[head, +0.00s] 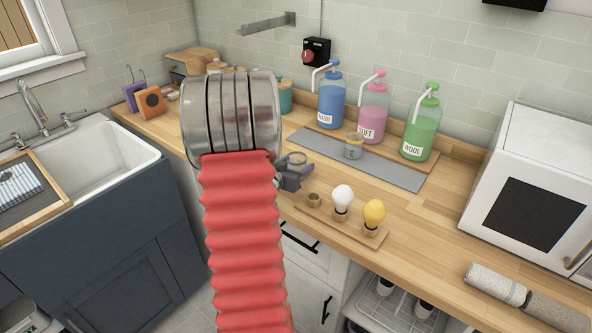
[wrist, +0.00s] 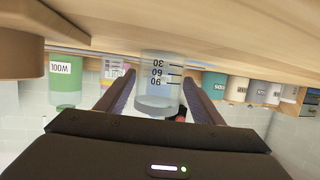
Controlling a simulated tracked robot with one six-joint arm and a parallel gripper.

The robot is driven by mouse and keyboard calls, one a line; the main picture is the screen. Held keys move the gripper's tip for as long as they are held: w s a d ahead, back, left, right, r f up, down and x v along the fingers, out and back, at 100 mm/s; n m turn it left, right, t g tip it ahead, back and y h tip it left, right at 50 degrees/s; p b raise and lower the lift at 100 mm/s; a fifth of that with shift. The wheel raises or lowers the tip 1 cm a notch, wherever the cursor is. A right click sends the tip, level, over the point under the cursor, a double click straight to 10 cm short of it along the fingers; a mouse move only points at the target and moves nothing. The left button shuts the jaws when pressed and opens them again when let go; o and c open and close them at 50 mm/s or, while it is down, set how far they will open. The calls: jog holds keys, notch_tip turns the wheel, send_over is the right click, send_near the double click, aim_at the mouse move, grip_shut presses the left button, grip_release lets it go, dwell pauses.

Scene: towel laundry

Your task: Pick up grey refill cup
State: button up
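A clear grey cup (wrist: 158,88) with printed volume marks stands on the wooden counter, upside down in the wrist view because that view is inverted. My gripper (wrist: 157,90) is open, with one dark finger on each side of the cup. Narrow gaps seem to show between fingers and cup; whether the tips reach past it is unclear. In the head view the cup's pale rim (head: 297,157) shows just above my gripper (head: 293,174), which partly hides it. A second small cup (head: 353,147) with a yellowish band stands on the grey mat (head: 400,175).
Blue (head: 331,103), pink (head: 373,112) and green (head: 420,130) pump bottles stand behind the mat. A wooden bulb tray (head: 325,217) lies close to the right of my gripper. A white microwave (head: 530,185) and rolled towels (head: 497,284) are farther right.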

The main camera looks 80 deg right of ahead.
jog(key=c, duration=0.8)
jog(key=shift+c, duration=0.2)
notch_tip(320, 180, up, 10)
dwell(0.3)
dwell(0.5)
